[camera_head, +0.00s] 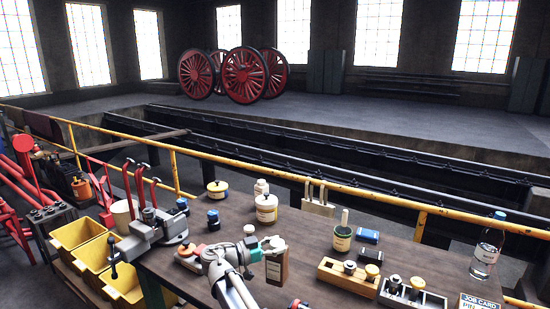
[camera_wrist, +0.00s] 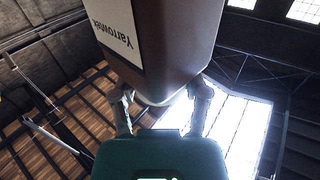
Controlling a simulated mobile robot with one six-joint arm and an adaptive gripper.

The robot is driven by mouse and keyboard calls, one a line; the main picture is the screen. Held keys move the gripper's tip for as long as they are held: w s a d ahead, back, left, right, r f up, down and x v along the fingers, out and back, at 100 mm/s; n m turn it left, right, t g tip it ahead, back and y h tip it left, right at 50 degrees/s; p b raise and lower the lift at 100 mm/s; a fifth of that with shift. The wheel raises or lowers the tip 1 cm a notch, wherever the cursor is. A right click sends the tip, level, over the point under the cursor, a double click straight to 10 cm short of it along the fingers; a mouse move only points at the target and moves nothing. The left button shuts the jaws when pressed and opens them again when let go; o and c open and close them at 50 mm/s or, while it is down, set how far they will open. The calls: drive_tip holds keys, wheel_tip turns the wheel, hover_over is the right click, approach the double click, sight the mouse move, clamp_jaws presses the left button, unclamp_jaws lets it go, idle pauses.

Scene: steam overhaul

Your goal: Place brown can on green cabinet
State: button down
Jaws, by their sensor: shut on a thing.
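The brown can (camera_head: 277,268) is a squarish brown container with a pale label and a light top, over the workbench in the head view. My gripper (camera_head: 268,246) is shut on it near its upper end. In the wrist view the can (camera_wrist: 178,45) fills the upper middle, its label lettering upside down, with my gripper's fingers (camera_wrist: 162,96) on either side. I cannot tell whether the can's base touches the bench. No cabinet is clearly green; dark grey-green lockers (camera_head: 326,72) stand at the far wall.
Yellow bins (camera_head: 80,236) stand left. A yellow railing (camera_head: 380,195) runs behind the bench, before a pit.

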drive_tip(key=shift+r, duration=0.1)
wheel_tip(320, 180, up, 15)
drive_tip(key=p, duration=1.5)
drive_tip(key=shift+r+p, duration=0.2)
drive_tip(key=shift+p, duration=0.1)
drive_tip(key=shift+d, duration=0.1)
